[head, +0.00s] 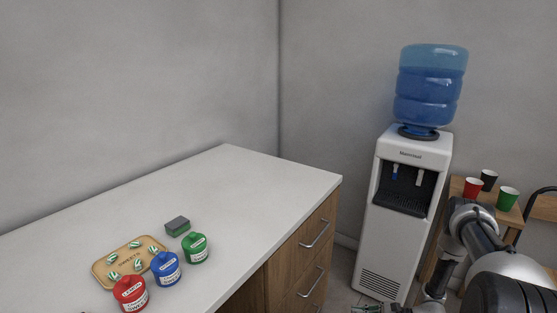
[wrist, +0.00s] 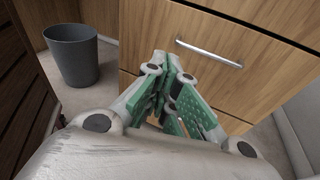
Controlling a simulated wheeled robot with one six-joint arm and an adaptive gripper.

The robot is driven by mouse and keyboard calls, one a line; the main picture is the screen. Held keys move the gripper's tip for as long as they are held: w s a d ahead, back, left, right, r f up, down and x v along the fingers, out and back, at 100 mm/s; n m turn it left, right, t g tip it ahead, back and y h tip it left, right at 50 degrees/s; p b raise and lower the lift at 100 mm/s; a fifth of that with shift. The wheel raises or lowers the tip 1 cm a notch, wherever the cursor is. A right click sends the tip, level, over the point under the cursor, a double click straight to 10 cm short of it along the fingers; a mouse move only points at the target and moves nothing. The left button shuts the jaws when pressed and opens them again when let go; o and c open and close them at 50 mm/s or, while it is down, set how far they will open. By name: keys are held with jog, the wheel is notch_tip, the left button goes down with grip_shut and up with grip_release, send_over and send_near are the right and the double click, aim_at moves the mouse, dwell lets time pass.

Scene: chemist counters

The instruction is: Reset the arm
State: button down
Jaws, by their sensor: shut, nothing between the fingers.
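My gripper (wrist: 172,95) shows in the wrist view, its green-padded fingers together with nothing between them. It is in front of the wooden drawer fronts (wrist: 150,35), apart from the things on the counter. In the head view my arm comes in at the lower right, and only a bit of the gripper (head: 366,309) shows at the bottom edge.
The white counter (head: 240,185) bears a tray (head: 101,270), red (head: 130,293), blue (head: 166,268) and green (head: 195,248) jars and a sponge (head: 178,226). A water cooler (head: 385,258) and a small table with cups (head: 473,187) stand right. A grey bin (wrist: 73,55) stands on the floor.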

jog(key=s+d+r+n+g+h, duration=0.3)
jog(key=r+n+h, duration=0.15)
jog(key=r, duration=0.75)
jog(key=s+d+r+n+g+h, duration=0.35)
jog(key=r+n, duration=0.25)
jog(key=r, duration=0.7)
jog(key=s+d+r+n+g+h, duration=0.25)
jog(key=s+d+r+n, duration=0.2)
jog(key=r, duration=0.75)
jog(key=s+a+r+n+t+h, duration=0.1)
jog(key=s+r+n+t+h, duration=0.1)
jog(key=r, duration=0.9)
jog(key=s+a+r+n+t+h, duration=0.2)
jog(key=s+r+n+t, duration=0.3)
jog(key=r, duration=0.6)
jog(key=shift+s+t+h, duration=0.45)
jog(key=shift+s+t, duration=0.3)
jog(key=shift+t, duration=0.15)
jog(key=shift+r, duration=0.1)
